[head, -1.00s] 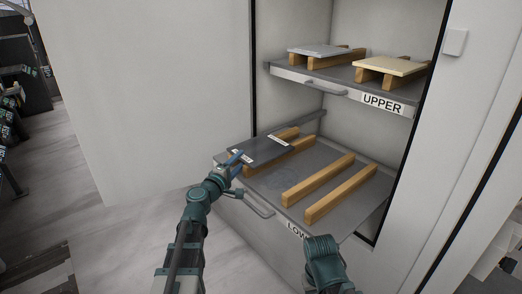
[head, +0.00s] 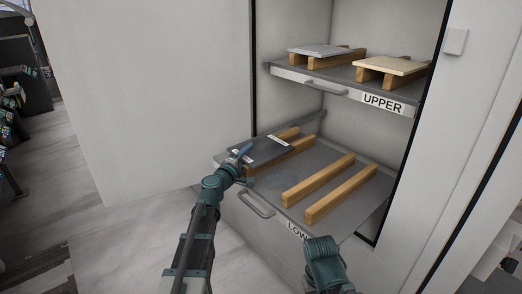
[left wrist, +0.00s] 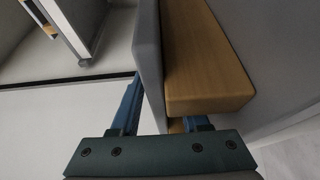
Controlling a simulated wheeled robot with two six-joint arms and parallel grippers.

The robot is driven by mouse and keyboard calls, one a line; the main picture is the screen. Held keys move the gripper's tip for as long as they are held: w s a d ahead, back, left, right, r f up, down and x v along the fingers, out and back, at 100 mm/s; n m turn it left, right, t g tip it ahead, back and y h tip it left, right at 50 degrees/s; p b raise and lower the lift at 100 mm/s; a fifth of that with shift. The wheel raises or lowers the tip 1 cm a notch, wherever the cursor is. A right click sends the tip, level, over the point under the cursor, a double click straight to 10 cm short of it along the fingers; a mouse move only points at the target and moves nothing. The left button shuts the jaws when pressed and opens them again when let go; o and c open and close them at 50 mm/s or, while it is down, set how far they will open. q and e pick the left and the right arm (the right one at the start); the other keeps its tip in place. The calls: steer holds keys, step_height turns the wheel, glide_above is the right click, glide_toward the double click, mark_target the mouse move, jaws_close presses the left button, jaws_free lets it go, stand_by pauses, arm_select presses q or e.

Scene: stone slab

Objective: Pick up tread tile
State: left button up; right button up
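A dark grey flat tile (head: 264,147) with two small white labels lies across two wooden bars at the left of the lower shelf. The label text is too small to read. My left gripper (head: 243,157) is at the tile's front left edge. In the left wrist view the gripper (left wrist: 162,112) is open, with its blue fingers apart on either side of the tile's grey edge (left wrist: 149,60). One finger is partly hidden by a wooden bar (left wrist: 205,65). My right gripper is not visible; only a right arm link shows at the bottom.
The lower shelf (head: 270,185) has a front handle and two bare wooden bars (head: 318,180) on its right. The upper shelf (head: 340,77) holds a light grey tile (head: 318,50) and a cream tile (head: 394,65) on bars. Cabinet walls stand close on both sides.

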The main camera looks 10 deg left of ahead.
arm_select(q)
jaws_close()
stand_by(1.2)
